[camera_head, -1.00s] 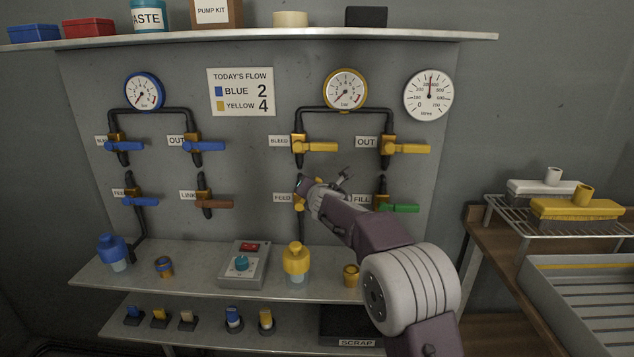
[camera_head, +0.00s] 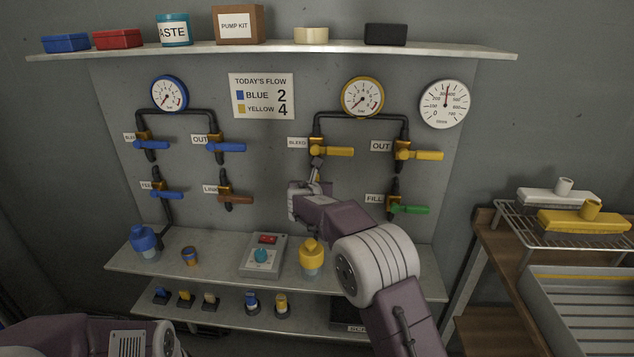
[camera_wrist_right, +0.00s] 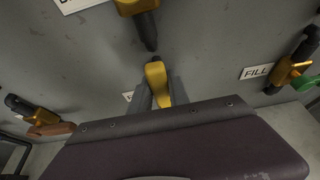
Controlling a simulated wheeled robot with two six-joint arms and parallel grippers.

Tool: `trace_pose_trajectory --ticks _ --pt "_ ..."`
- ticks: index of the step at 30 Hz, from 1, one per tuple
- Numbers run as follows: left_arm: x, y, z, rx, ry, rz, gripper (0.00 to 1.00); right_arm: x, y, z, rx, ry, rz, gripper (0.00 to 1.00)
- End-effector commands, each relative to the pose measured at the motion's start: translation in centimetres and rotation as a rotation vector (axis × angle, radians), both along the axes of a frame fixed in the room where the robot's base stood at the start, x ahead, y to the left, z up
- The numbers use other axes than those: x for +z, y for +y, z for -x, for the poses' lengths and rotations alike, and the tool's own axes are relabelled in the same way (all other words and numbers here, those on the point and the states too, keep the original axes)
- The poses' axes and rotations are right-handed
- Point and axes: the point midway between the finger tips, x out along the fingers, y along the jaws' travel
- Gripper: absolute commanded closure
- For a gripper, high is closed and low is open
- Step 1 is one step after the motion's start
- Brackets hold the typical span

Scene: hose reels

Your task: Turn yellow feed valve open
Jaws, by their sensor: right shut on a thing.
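My right gripper (camera_head: 316,172) is at the yellow feed valve, below the valve labelled BLEED. In the right wrist view it is shut on the yellow feed valve handle (camera_wrist_right: 156,76), which stands between the two grey fingers with its rounded end showing above them. There the handle runs roughly up and down the picture. The valve body and most of the FEED label are hidden by my gripper and wrist. My left arm (camera_head: 95,337) shows at the lower left, but its gripper is out of view.
The yellow bleed valve (camera_head: 330,151) is close above my right gripper. The fill valve with a green handle (camera_head: 408,209) is to the right, the brown link valve (camera_head: 235,199) to the left. A yellow-capped bottle (camera_head: 312,257) stands on the shelf below.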

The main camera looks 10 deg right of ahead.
Motion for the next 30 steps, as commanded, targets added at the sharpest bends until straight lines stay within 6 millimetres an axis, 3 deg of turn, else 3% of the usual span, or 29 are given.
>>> trace_pose_trajectory --ticks 13,14,16,26,30 --pt "0.1 0.0 0.0 0.0 0.0 0.0 0.64 -0.2 0.1 0.0 0.003 0.006 0.011 1.0" --pt "0.1 0.0 0.0 0.0 0.0 0.0 0.64 -0.2 0.1 0.0 0.003 0.006 0.011 0.73" --pt "0.1 0.0 0.0 0.0 0.0 0.0 0.64 -0.2 0.1 0.0 0.002 0.006 0.01 0.56" --pt "0.0 0.0 0.0 0.0 0.0 0.0 0.64 0.0 0.2 0.3 0.001 0.003 0.008 0.56" --pt "-0.7 0.0 0.0 0.0 0.0 0.0 0.64 0.9 0.9 2.5 0.003 0.002 0.007 0.56"
